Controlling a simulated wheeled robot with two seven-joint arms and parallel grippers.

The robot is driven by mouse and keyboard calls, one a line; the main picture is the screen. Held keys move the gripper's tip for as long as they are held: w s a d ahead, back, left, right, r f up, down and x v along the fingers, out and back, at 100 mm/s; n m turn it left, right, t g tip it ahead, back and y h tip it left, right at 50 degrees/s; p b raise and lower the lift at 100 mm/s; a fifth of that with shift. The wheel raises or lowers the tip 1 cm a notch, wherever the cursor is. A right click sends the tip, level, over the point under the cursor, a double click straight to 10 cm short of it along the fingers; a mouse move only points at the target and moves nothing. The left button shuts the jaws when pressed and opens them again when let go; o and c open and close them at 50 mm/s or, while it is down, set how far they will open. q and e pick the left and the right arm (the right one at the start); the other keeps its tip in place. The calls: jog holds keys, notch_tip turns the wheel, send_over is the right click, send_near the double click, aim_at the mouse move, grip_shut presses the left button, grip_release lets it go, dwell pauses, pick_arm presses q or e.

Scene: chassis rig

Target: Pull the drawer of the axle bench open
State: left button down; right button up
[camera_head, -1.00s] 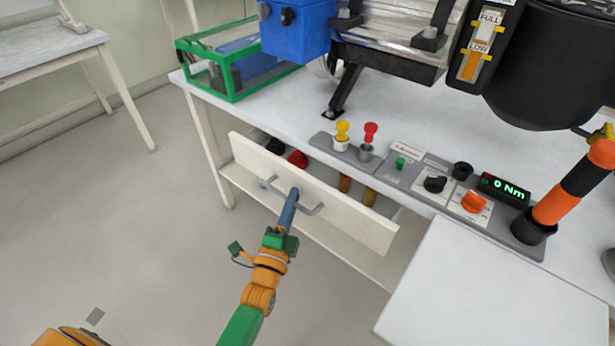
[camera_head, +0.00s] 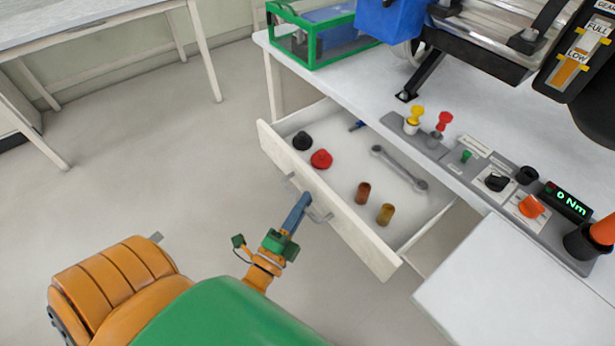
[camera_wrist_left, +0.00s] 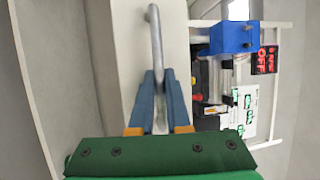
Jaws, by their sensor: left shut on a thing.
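The white drawer (camera_head: 345,222) of the axle bench (camera_head: 345,88) stands well out from under the bench top. Its inside shows a black knob (camera_head: 302,141), a red knob (camera_head: 321,159), a wrench (camera_head: 400,168) and two brownish cylinders, one reddish (camera_head: 363,193) and one amber (camera_head: 385,214). My left gripper (camera_head: 303,205) is shut on the grey bar handle (camera_head: 319,216) at the drawer's front. In the left wrist view the handle (camera_wrist_left: 154,40) runs between the blue fingers (camera_wrist_left: 158,95). My right gripper is not in view.
On the bench top are a green-framed box (camera_head: 315,40), a blue box (camera_head: 392,14) and a control panel (camera_head: 500,180) with yellow and red knobs. A white surface (camera_head: 510,285) juts out right of the drawer. Open floor (camera_head: 150,160) lies to the left.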

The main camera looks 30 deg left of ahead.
pick_arm(q)
jog(key=c, duration=1.2)
grip_release()
jog(key=shift+o, duration=0.2)
jog(key=s+f, duration=0.1)
jog(key=s, duration=0.6)
jog(key=shift+d+f+b, duration=0.15)
jog(key=shift+b, duration=0.2)
